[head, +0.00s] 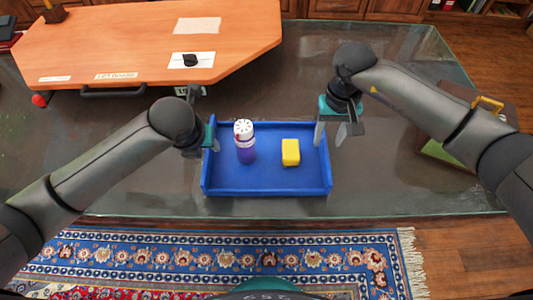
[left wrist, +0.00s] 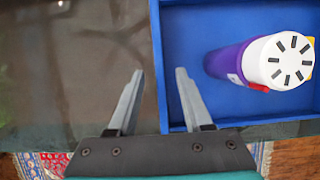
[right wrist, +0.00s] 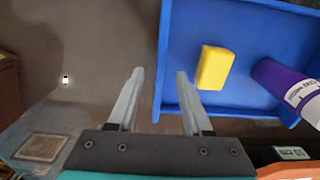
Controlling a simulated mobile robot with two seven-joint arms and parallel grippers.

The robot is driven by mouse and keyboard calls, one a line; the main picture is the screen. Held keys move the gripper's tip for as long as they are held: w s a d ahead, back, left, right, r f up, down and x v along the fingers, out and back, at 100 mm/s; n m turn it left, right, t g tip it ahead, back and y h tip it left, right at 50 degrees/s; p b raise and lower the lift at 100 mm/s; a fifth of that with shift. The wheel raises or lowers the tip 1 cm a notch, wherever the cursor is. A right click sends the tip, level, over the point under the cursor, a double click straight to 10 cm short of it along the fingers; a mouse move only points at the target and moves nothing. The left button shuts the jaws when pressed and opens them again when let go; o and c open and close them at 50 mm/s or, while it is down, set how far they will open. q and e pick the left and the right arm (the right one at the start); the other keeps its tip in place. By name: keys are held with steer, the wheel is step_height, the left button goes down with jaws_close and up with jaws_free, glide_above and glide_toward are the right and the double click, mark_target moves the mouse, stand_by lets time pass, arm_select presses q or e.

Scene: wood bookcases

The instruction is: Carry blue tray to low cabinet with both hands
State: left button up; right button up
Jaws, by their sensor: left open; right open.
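The blue tray (head: 267,188) sits on the dark glass-topped table. A purple bottle with a white cap (head: 244,142) stands in its left part, and a yellow block (head: 290,152) lies right of the middle. My left gripper (head: 211,146) is open at the tray's left wall; in the left wrist view its fingers (left wrist: 157,78) straddle that wall (left wrist: 159,75). My right gripper (head: 329,132) is open at the right wall; in the right wrist view its fingers (right wrist: 160,78) sit either side of that wall (right wrist: 161,60). I cannot tell whether any finger touches the tray.
The glass table (head: 130,190) is bare left of the tray. A wooden board (head: 130,40) with labels and a dark handle lies behind it at the left. A dark case with a yellow handle (head: 487,103) is at the right. A patterned rug (head: 220,260) covers the floor in front.

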mark_target(209, 150)
arm_select(q)
steer(key=shift+x, duration=2.15)
arm_select(e)
steer(key=shift+f, duration=2.2)
arm_select(q)
jaws_close()
arm_select(e)
jaws_close()
arm_select(q)
steer(key=shift+w, duration=0.1)
arm_select(e)
steer(key=shift+r, duration=0.1)
